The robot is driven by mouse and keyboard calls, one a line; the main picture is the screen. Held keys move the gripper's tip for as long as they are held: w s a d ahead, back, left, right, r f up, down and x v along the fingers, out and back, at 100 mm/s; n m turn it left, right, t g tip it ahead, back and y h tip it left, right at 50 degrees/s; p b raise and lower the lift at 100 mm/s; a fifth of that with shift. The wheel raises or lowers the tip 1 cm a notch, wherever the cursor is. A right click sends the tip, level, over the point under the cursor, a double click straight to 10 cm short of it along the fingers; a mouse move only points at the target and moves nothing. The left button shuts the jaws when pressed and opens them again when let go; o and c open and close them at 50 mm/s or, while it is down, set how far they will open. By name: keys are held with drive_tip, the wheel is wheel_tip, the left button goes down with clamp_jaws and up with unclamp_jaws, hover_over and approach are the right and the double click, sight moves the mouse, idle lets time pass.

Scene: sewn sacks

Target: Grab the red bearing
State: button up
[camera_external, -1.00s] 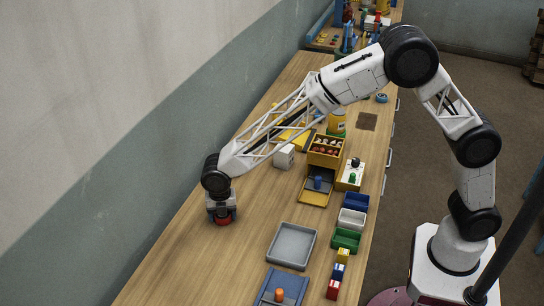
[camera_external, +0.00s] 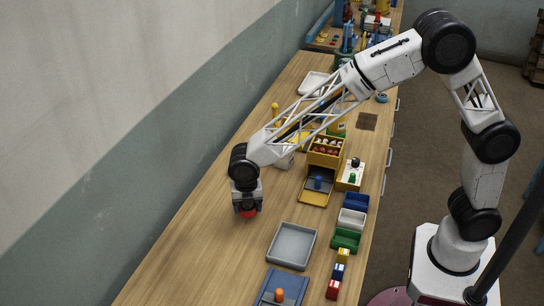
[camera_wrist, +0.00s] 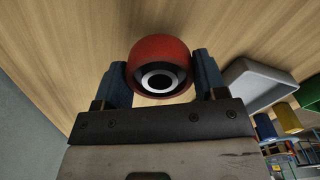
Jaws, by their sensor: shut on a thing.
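The red bearing (camera_wrist: 161,55) is a red ring with a pale and dark centre, held between the two fingers of my gripper (camera_wrist: 161,80) in the wrist view. In the external view the red bearing (camera_external: 249,212) shows just under my gripper (camera_external: 247,205), over the left part of the wooden table. My gripper is shut on it. The external view does not clearly show how high the bearing is above the table.
A grey tray (camera_external: 270,248) lies to the right and nearer the camera. Blue, white (camera_external: 351,219) and green (camera_external: 345,240) bins stand along the right edge. A yellow drawer box (camera_external: 326,150) stands farther back. The table (camera_external: 200,255) left of the tray is clear.

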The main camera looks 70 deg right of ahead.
drive_tip(key=shift+s+d+r, duration=0.15)
drive_tip(key=shift+s+d, duration=0.2)
drive_tip(key=shift+s, duration=0.85)
drive_tip(key=shift+s+d+r, duration=0.1)
drive_tip(key=shift+s+d, duration=0.3)
drive_tip(key=shift+s, duration=0.85)
drive_tip(key=shift+s+d+r, duration=0.15)
drive_tip(key=shift+s+d, duration=0.2)
drive_tip(key=shift+s, duration=0.85)
